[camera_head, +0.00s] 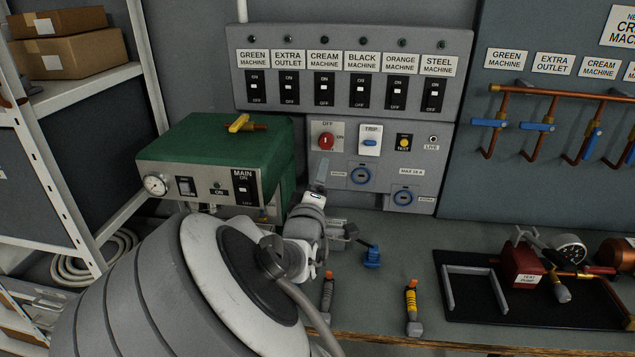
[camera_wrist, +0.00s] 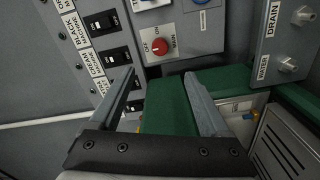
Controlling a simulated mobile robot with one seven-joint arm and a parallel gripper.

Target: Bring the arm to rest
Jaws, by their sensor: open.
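My arm (camera_head: 190,275) reaches up from the lower left of the head view. My gripper (camera_head: 320,172) points away from me, in front of the grey switch panel and just right of the green machine (camera_head: 215,140). In the wrist view my gripper (camera_wrist: 160,73) has its two fingers spread, with nothing held between them. The green machine's casing (camera_wrist: 168,108) shows behind and between the fingers. A red rotary knob (camera_wrist: 160,46) on the panel lies beyond the fingertips. The arm hides part of the bench and the machine's lower right.
The switch panel (camera_head: 350,45) carries a row of labelled switches. A shelf with boxes (camera_head: 70,40) stands left. Bare bench lies before the mat.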

